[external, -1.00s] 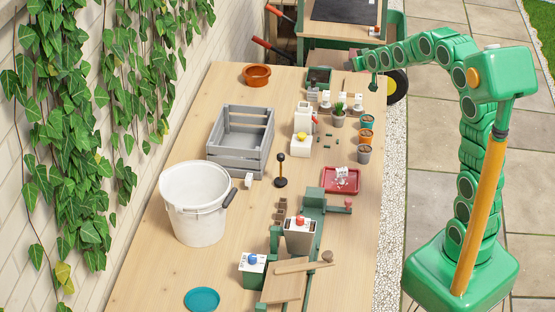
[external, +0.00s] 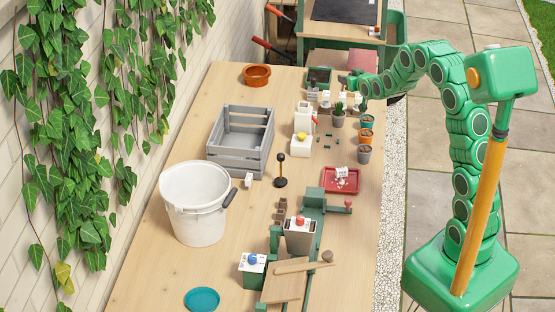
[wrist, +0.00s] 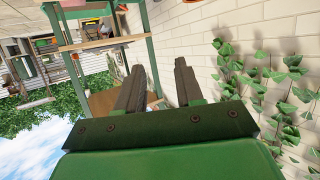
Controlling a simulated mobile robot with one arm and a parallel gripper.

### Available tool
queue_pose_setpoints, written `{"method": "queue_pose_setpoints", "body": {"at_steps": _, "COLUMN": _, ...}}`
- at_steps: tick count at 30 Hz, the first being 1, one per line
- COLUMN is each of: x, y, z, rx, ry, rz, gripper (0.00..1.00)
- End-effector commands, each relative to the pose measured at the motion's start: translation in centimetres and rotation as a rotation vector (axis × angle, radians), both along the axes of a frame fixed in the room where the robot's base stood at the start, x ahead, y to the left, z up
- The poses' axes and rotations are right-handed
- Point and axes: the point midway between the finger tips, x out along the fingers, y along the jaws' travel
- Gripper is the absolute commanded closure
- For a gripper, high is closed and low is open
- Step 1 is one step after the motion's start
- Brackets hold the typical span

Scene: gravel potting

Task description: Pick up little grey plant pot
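A little grey plant pot (external: 364,154) stands at the right edge of the bench, the nearest in a row with an orange pot (external: 366,135) and a teal pot (external: 367,121). Another grey pot (external: 339,118) holding a green plant stands to the left of the teal pot. My gripper (external: 360,95) is beyond this row, over the far right of the bench, apart from the nearest grey pot. In the wrist view its two dark fingers (wrist: 157,75) are spread with nothing between them. No pot shows in the wrist view.
A red tray (external: 328,187) with white items lies in front of the grey pot. A grey crate (external: 235,160), a white bucket (external: 193,222) and a black-knobbed stand (external: 281,178) are to the left. White containers stand near the gripper. A brick wall (wrist: 285,30) shows in the wrist view.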

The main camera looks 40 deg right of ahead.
Motion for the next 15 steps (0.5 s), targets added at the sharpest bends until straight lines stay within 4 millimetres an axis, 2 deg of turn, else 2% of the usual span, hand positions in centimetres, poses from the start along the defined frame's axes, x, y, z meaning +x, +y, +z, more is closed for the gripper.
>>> {"method": "queue_pose_setpoints", "body": {"at_steps": 1, "x": -0.1, "y": 0.0, "z": -1.8, "rx": 0.001, "ry": 0.007, "rz": 0.000, "gripper": 0.64}}
{"method": "queue_pose_setpoints", "body": {"at_steps": 3, "x": -0.1, "y": 0.0, "z": -4.1, "rx": 0.002, "ry": 0.008, "rz": 0.000, "gripper": 0.64}}
{"method": "queue_pose_setpoints", "body": {"at_steps": 9, "x": 0.0, "y": 0.0, "z": -9.7, "rx": 0.000, "ry": 0.005, "rz": 0.001, "gripper": 0.64}}
{"method": "queue_pose_setpoints", "body": {"at_steps": 15, "x": 0.0, "y": 0.0, "z": -12.6, "rx": 0.000, "ry": 0.000, "rz": 0.001, "gripper": 0.64}}
